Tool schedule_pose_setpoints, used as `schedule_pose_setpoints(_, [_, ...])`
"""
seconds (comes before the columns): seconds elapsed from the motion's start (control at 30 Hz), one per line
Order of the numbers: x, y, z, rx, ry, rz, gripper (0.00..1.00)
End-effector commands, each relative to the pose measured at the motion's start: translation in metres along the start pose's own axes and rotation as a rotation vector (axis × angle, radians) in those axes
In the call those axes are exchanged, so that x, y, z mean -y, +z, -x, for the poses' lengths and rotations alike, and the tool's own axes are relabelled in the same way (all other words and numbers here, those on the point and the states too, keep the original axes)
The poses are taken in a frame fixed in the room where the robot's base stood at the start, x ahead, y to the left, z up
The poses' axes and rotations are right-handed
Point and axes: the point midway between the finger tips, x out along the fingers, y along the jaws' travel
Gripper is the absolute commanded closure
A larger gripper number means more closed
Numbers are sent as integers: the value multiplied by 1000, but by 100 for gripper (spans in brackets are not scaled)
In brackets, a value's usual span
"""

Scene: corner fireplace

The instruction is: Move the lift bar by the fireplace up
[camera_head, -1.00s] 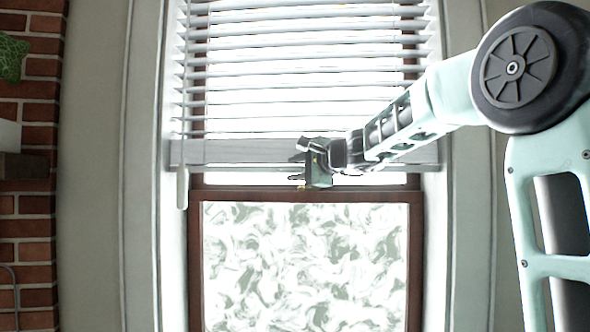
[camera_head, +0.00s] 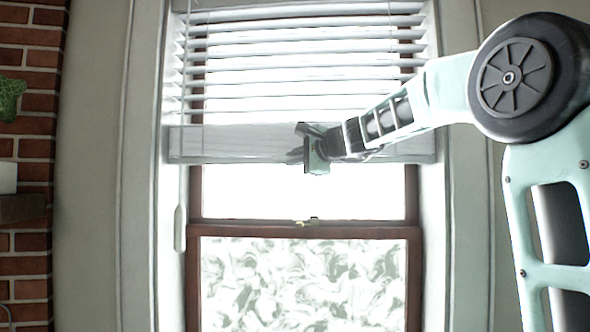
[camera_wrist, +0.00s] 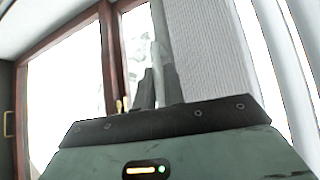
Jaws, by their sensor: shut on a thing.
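The lift bar (camera_head: 395,146) is the pale grey, wood-grained bottom rail of the window blind. It runs across the window, roughly level, below the white slats. My gripper (camera_head: 298,148) is at the middle of the bar and shut on it. In the wrist view the bar (camera_wrist: 207,50) rises past the dark fingers of my gripper (camera_wrist: 155,88). The fingertips partly hide the bar's edge, so the exact grip is hard to see.
The blind's slats (camera_head: 300,72) hang above the bar. A brown window frame (camera_head: 300,232) with a patterned lower pane (camera_head: 300,285) is below. A wand (camera_head: 180,215) hangs at the left. The brick fireplace wall (camera_head: 30,165) stands at far left.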

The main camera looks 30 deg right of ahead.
Motion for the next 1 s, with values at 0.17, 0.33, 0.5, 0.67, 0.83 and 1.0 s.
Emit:
schedule_pose_setpoints(0.17, [41, 6, 6, 0, -3, 1, 100])
schedule_pose_setpoints(0.33, [55, 8, 8, 0, -3, 1, 100])
schedule_pose_setpoints(0.5, [58, 9, 9, -1, -4, 0, 100])
schedule_pose_setpoints(0.67, [59, 9, 10, -1, -7, 1, 100])
schedule_pose_setpoints(0.83, [60, 9, 10, -1, -9, 1, 73])
schedule_pose_setpoints(1.0, [58, 9, 9, -1, -5, 0, 68])
